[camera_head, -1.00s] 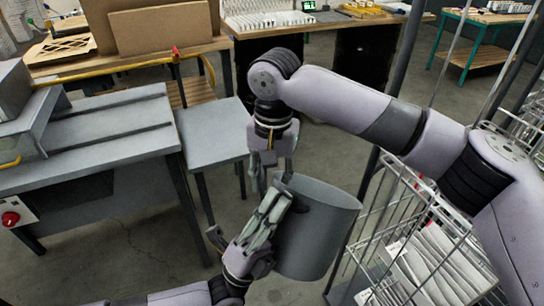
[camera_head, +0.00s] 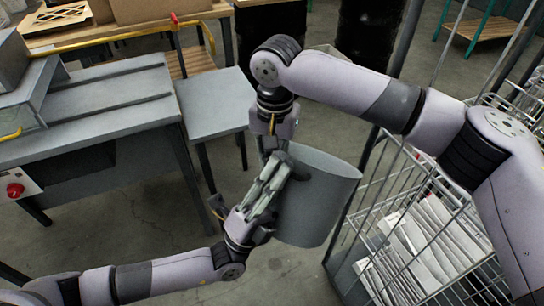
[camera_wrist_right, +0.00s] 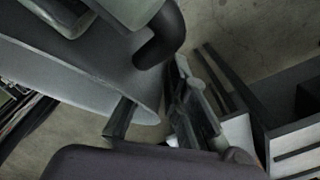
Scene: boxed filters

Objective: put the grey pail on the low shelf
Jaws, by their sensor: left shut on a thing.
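The grey pail (camera_head: 325,200) hangs in the air near the centre of the head view, its rim uppermost and a little tilted. My left gripper (camera_head: 277,178) is shut on its left side by a dark lug or handle. The fingers hide that part of the wall. My right gripper (camera_head: 272,147) is above the pail's left rim. In the right wrist view its fingers (camera_wrist_right: 152,88) stand apart, with the edge of the pail (camera_wrist_right: 75,72) between or just beside them. I cannot tell whether they touch it. Which surface is the low shelf is not clear.
A wire rack (camera_head: 372,222) with white packs (camera_head: 425,240) stands right of the pail. A low grey table (camera_head: 212,108) stands behind it, beside a grey workbench (camera_head: 95,115) with a red knob (camera_head: 14,190). The floor below the pail is clear.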

